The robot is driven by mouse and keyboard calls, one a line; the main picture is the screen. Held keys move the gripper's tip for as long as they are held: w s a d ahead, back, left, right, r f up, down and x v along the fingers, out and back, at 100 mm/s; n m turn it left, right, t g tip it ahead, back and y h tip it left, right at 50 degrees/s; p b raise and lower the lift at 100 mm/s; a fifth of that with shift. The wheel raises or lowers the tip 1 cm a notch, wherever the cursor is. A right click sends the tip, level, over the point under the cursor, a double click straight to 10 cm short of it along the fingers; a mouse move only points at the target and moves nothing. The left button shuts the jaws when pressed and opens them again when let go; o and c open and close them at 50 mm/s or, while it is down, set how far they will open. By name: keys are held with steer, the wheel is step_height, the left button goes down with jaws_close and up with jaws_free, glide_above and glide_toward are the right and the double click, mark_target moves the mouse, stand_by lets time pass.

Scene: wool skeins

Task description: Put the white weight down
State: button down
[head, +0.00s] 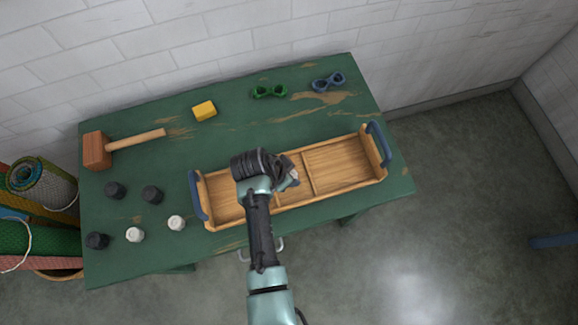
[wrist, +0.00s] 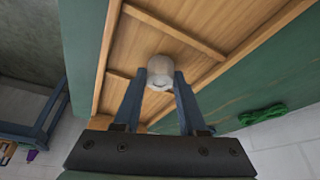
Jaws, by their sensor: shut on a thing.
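My gripper (wrist: 158,88) is shut on a white weight (wrist: 161,70), which sits between the fingertips in the wrist view. In the head view my gripper (head: 292,180) is over the wooden tray (head: 222,217), and my arm hides part of the tray. The tray has blue handles and dividers; it also shows in the wrist view (wrist: 215,20). The held weight appears over the section between two dividers. Whether it touches the tray floor I cannot tell. Two other white weights, a nearer-left one (head: 134,235) and one to its right (head: 176,222), stand on the green table (head: 215,150).
Several dark weights (head: 152,194) stand at the table's left. A mallet (head: 98,151), a yellow block (head: 204,110), green goggles (head: 270,92) and blue goggles (head: 329,82) lie along the back. The tray's right-hand section (head: 340,162) is empty.

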steer(key=shift+f, duration=0.15)
steer(key=shift+c, duration=2.3)
jaws_free()
